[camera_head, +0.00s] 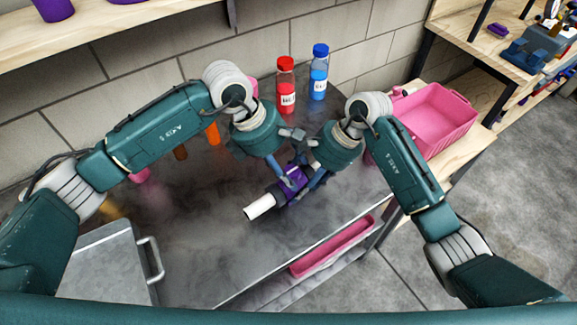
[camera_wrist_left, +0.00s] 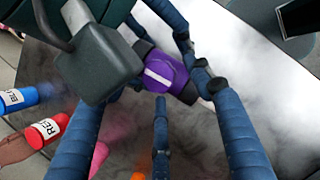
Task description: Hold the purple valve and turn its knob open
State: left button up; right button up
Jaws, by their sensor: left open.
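The purple valve (camera_head: 297,177) is in the middle of the head view, between my two grippers, with a white pipe end (camera_head: 259,206) beside it. In the left wrist view the valve (camera_wrist_left: 165,72) shows a purple top with a white stripe. My left gripper (camera_head: 286,183) is open, its blue fingers pointing at the valve; in the left wrist view they spread below and beside it. My right gripper (camera_head: 311,180) is close against the valve's right side. Whether its fingers clamp the valve is hidden. I cannot tell whether the valve touches the table.
A red bottle (camera_head: 286,87) and a blue bottle (camera_head: 319,73) stand behind on the grey table (camera_head: 190,235).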

pick_arm(q)
jog(key=v, duration=1.2)
pick_arm(e)
jog(key=shift+s, duration=0.1)
pick_arm(q)
jog(key=shift+d, duration=0.1)
pick_arm(e)
jog(key=o, duration=1.5)
